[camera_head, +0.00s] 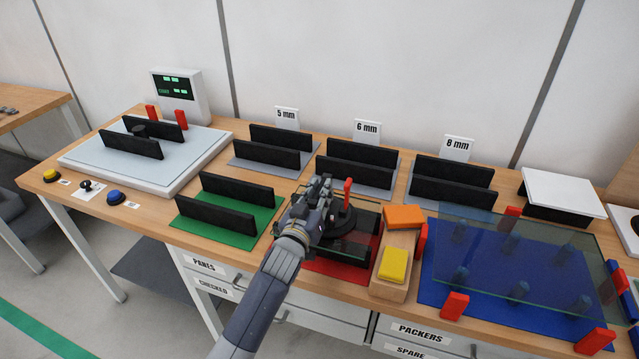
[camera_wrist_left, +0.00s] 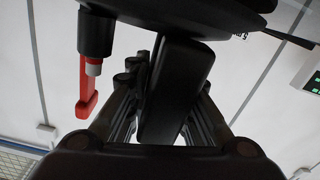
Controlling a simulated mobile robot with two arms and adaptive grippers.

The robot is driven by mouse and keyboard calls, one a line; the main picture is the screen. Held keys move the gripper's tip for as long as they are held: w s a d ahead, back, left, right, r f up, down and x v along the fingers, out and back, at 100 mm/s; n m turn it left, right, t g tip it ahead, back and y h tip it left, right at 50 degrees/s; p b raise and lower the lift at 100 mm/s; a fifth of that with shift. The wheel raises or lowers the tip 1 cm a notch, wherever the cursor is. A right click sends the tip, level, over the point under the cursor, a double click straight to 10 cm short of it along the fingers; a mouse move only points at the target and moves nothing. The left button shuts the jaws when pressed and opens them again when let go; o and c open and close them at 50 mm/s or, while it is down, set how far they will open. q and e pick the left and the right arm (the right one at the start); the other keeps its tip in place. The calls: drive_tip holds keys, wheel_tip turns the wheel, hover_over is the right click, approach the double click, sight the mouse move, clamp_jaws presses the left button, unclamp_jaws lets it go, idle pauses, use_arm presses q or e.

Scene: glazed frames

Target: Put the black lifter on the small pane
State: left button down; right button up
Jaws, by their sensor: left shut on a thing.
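The black lifter (camera_head: 338,222) has a round dark cup and a red lever. My left gripper (camera_head: 318,197) is shut on its handle. In the left wrist view the lifter's handle (camera_wrist_left: 176,88) stands between the fingers, with the red lever beside it. A small glass pane (camera_head: 352,246) lies above the red mat (camera_head: 340,268), partly hidden by the lifter and my arm. The lifter's cup is over this pane; I cannot tell whether it touches the glass. My right gripper is not in view.
A wooden block with an orange and a yellow pad (camera_head: 393,264) stands close to the right. A large glass pane (camera_head: 515,262) rests over a blue mat with red blocks around it. Black racks (camera_head: 215,206) stand left and behind. A scale (camera_head: 150,160) is far left.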

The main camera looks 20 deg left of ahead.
use_arm(q)
drive_tip(key=shift+r, duration=0.1)
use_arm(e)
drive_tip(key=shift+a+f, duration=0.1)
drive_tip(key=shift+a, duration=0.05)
use_arm(q)
drive_tip(key=c, duration=1.4)
unclamp_jaws()
drive_tip(key=shift+f, duration=0.25)
drive_tip(key=shift+c, duration=0.2)
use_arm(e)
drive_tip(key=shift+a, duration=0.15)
use_arm(q)
drive_tip(key=shift+r, duration=0.1)
drive_tip(key=s+b, duration=0.2)
drive_tip(key=s, duration=1)
drive_tip(key=shift+a, duration=0.2)
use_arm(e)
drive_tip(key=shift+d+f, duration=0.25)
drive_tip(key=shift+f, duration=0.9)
use_arm(q)
drive_tip(key=shift+s, duration=0.1)
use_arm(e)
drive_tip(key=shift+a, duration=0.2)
